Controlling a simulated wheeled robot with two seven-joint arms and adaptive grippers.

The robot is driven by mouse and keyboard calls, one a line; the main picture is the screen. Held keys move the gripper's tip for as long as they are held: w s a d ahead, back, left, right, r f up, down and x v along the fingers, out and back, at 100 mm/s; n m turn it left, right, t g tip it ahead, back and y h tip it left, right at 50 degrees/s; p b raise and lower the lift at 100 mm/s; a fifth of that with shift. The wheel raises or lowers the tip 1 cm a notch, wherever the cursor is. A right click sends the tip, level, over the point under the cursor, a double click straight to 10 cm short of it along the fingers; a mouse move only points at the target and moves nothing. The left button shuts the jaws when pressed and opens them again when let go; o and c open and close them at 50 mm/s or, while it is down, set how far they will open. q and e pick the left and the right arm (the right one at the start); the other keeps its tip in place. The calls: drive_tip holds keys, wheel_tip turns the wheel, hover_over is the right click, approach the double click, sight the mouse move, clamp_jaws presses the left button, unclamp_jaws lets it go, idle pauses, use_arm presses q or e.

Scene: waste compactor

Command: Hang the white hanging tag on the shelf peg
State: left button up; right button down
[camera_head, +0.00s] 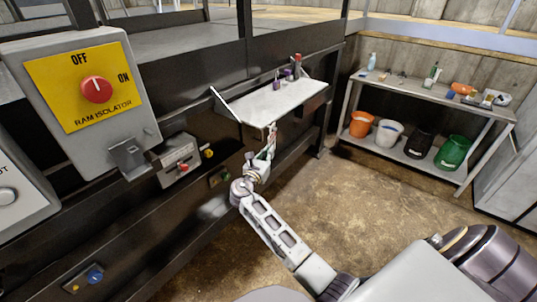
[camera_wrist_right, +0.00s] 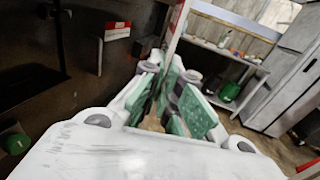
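My right gripper (camera_head: 271,136) reaches up to the front edge of the white-topped shelf (camera_head: 262,106) in the head view. In the right wrist view my right gripper's green-padded fingers (camera_wrist_right: 168,70) are close together. A narrow white and red strip (camera_wrist_right: 176,28), which looks like the white hanging tag, rises from between the fingertips. Its small pale end (camera_head: 273,126) shows at the fingertips in the head view. The fingers partly hide it. I cannot make out the shelf peg. My left gripper is out of view.
Purple items (camera_head: 287,74) and a red bottle (camera_head: 298,62) stand at the shelf's back. The ram isolator box (camera_head: 55,95) with its red knob is at left. A side table (camera_head: 420,87) with buckets stands right. The floor (camera_head: 340,195) between is clear.

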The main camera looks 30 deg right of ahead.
drive_tip(key=c, duration=1.6)
unclamp_jaws()
drive_tip(key=shift+o, duration=0.2)
drive_tip(key=v, duration=1.2)
